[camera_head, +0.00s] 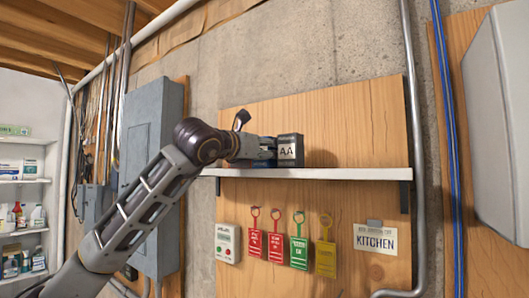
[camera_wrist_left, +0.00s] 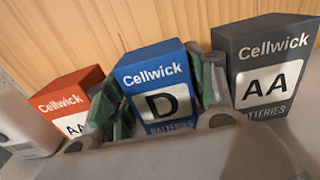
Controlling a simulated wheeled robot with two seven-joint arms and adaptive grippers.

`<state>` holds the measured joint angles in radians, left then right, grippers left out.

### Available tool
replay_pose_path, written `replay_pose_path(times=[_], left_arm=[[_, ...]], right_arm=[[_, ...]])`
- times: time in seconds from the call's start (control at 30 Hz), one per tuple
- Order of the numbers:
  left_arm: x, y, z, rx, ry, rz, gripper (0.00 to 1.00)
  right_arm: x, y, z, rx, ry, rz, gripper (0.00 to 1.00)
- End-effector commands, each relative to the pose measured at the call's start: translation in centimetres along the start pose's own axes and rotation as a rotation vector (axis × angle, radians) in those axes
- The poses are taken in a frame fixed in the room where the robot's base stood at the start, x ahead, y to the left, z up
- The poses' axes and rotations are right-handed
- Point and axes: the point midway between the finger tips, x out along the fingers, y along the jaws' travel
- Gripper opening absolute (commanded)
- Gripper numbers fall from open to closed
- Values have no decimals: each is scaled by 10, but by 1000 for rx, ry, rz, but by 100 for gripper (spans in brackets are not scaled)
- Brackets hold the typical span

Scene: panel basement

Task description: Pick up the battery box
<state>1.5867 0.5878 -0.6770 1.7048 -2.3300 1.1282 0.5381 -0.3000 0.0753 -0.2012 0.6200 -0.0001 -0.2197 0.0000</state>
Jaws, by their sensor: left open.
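Three Cellwick battery boxes stand in a row on a white shelf (camera_head: 340,173). In the left wrist view they are a red AA box (camera_wrist_left: 68,103), a blue D box (camera_wrist_left: 155,85) and a dark grey AA box (camera_wrist_left: 270,70). The grey AA box (camera_head: 290,150) shows clearly in the head view; the others are mostly hidden by my arm. My left gripper (camera_wrist_left: 160,100) is open, with one green-padded finger on each side of the blue D box. The right finger is close beside the grey box. I cannot tell whether the pads touch the blue box.
A white object (camera_wrist_left: 25,125) stands left of the red box. Below the shelf hang several coloured tags (camera_head: 299,242), a small white device (camera_head: 227,243) and a KITCHEN label (camera_head: 375,240). A grey electrical panel (camera_head: 150,150) is on the left. The shelf is clear right of the grey box.

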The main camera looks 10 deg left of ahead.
Motion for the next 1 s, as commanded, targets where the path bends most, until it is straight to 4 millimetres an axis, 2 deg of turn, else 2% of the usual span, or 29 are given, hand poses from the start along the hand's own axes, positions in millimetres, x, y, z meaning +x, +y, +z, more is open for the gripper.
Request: replay_pose_path(times=[0.37, 0.67, 1.0], left_arm=[[0, 0, -1, 0, 0, 0, 54], [-1, 0, 0, 0, -1, 0, 18], [-1, 0, 2, 0, -2, 0, 18]], right_arm=[[0, 1, 0, -1, 0, 1, 40], [0, 6, 1, -2, -1, 7, 40], [1, 8, 1, -1, -2, 8, 40]])
